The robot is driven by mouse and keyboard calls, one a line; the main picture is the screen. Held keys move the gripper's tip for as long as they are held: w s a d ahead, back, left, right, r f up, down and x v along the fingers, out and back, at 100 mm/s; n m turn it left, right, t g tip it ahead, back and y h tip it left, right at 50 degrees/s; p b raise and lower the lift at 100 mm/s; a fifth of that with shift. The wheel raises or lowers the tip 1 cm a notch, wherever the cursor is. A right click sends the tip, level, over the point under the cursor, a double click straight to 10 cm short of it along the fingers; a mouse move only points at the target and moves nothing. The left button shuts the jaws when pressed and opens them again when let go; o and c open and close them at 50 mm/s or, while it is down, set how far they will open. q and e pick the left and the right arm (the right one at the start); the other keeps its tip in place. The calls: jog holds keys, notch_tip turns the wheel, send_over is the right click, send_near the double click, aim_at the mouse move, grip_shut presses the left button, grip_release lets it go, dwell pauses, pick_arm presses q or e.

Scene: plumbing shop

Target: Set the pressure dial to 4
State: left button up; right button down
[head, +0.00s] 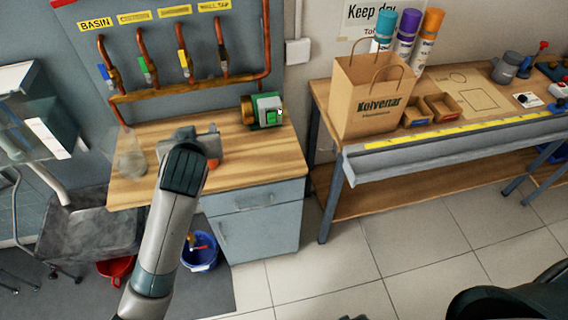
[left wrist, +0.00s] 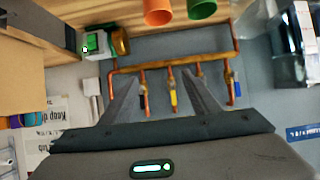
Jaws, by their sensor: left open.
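My left gripper (head: 196,140) is over the wooden-topped cabinet in the head view, left of a green-fronted device with a brass-coloured end (head: 262,111). The gripper's two fingers (left wrist: 163,95) are spread with nothing between them in the left wrist view, where the green-fronted device (left wrist: 96,44) also shows beyond them at upper left. I cannot tell whether this device carries the pressure dial. A small white unit with a dark round part (head: 527,100) is on the right bench; its markings are too small to read.
Copper pipes with coloured valve handles (head: 146,70) line the wall behind the cabinet (head: 262,165). An orange cup (left wrist: 158,10) and a green cup (left wrist: 201,9) show near the gripper. A paper bag (head: 372,97) stands on the right bench. Tiled floor (head: 400,250) is clear in front.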

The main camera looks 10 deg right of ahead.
pick_arm(q)
jog(key=w+d+r+t, duration=0.2)
jog(key=w+d+r, duration=0.1)
jog(key=r, duration=0.5)
jog(key=w+d+r+t, duration=0.2)
jog(key=w+r, duration=0.1)
jog(key=r, duration=0.5)
jog(key=w+d+r+t, duration=0.1)
jog(key=w+d+r, duration=0.2)
jog(key=r, duration=0.6)
jog(key=shift+w+d+t, duration=0.3)
jog(key=shift+w+t, duration=0.1)
jog(key=shift+w, duration=0.1)
pick_arm(e)
jog(key=s+d+f+g, duration=0.1)
jog(key=s+d+f, duration=0.1)
jog(key=s+f, duration=0.8)
jog(key=s, duration=0.4)
jog(key=shift+d+f, duration=0.3)
pick_arm(q)
jog(key=shift+w, duration=0.1)
pick_arm(e)
jog(key=shift+s, duration=0.1)
pick_arm(q)
jog(key=w+p, duration=0.8)
jog(key=w, duration=0.9)
pick_arm(e)
notch_tip(320, 180, up, 8)
pick_arm(q)
jog(key=shift+w, duration=0.1)
